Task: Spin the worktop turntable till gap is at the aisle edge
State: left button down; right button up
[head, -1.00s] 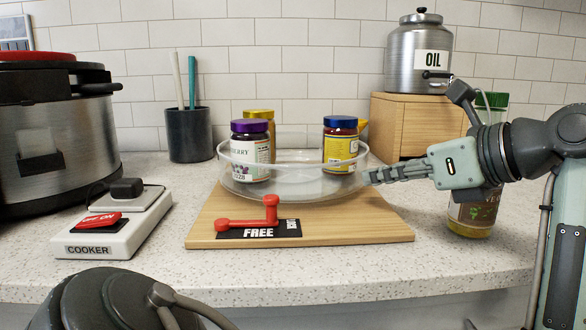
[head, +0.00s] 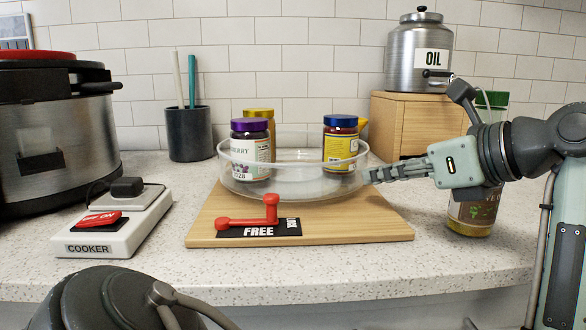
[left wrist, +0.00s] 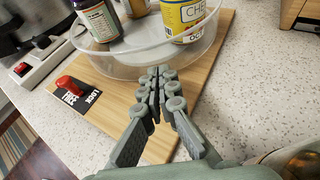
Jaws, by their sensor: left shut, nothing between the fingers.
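The clear round turntable (head: 290,188) stands on a wooden board (head: 370,228). It carries a purple-lidded jar (head: 250,155) at left, a yellow-lidded jar (head: 262,115) behind it, and a blue-lidded jar (head: 340,150) at right with something yellow partly hidden behind. The front middle of the turntable, between the purple and blue lids, is open. My left gripper (head: 370,177) has its fingers shut and empty at the turntable's right front rim. In the left wrist view the fingertips (left wrist: 163,72) are close to the clear wall (left wrist: 130,52); contact is unclear. My right gripper is not seen.
A red lever (head: 269,208) stands by a plate (head: 258,231) marked FREE and LOCK. A cooker switch (head: 98,222) and a large cooker (head: 60,140) are left. An oil canister (head: 418,55) tops a wooden box (head: 400,125). A green-lidded jar (head: 470,215) is behind my arm.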

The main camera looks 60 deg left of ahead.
aim_at(339, 177)
pick_arm(q)
jog(key=shift+s+a, duration=0.25)
jog(key=shift+a, duration=0.85)
jog(key=shift+s, duration=0.1)
jog(key=shift+s+d+b, duration=0.3)
jog(key=shift+s+b, duration=0.1)
jog(key=shift+s, duration=0.25)
jog(key=shift+s, duration=0.15)
jog(key=shift+s+a, duration=0.1)
jog(key=shift+s, duration=0.55)
